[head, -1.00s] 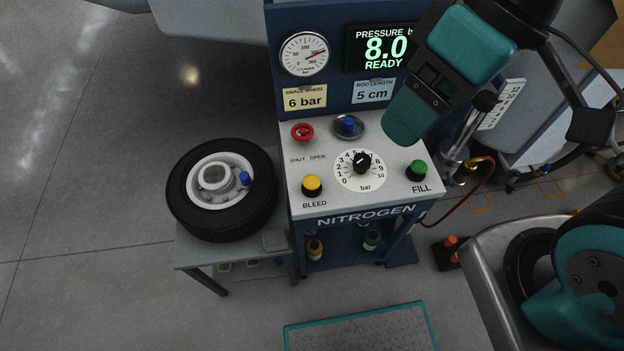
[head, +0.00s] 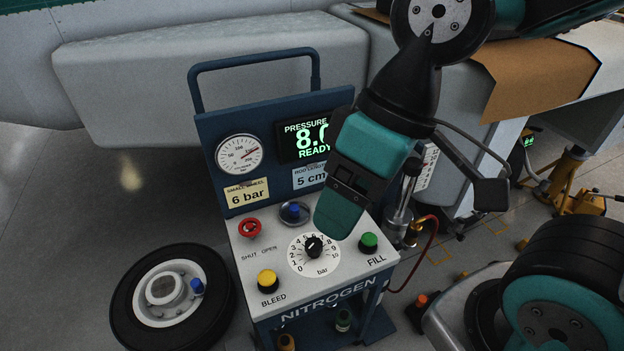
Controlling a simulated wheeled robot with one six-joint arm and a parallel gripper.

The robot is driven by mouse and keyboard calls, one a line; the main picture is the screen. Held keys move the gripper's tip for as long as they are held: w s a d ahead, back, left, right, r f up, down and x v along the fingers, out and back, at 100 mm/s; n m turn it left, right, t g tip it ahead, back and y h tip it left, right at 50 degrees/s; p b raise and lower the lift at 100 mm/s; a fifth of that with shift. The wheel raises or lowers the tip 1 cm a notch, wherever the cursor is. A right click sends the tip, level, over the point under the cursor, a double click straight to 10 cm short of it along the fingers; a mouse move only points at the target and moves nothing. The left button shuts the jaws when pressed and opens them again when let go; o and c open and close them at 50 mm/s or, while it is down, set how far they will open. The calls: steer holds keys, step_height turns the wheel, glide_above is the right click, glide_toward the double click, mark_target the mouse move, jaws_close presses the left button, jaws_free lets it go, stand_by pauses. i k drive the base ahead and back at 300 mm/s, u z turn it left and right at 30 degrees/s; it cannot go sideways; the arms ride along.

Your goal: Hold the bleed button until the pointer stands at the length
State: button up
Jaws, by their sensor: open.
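The yellow bleed button (head: 267,281) sits at the front left of the nitrogen cart's white panel (head: 250,253), above the word BLEED. My gripper (head: 335,228) hangs over the right half of the panel, above and apart from the black dial (head: 313,247) and the green fill button (head: 368,243). It is empty. The rod with its white scale (head: 428,165) stands right of the cart, partly hidden behind my gripper; its pointer is too small to read. A card (head: 311,177) reads 5 cm, partly covered by my gripper.
A red knob (head: 249,228) marked SHUT OPEN and a blue-capped fitting (head: 294,212) lie at the panel's back. A gauge (head: 239,155) and a 6 bar card (head: 248,194) are on the upright board. A wheel (head: 168,301) lies left. A red hose (head: 416,266) runs at right.

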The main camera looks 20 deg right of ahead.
mark_target(266, 278)
steer(key=z, duration=2.4)
steer(key=k, duration=0.45)
steer(key=u, duration=2.4)
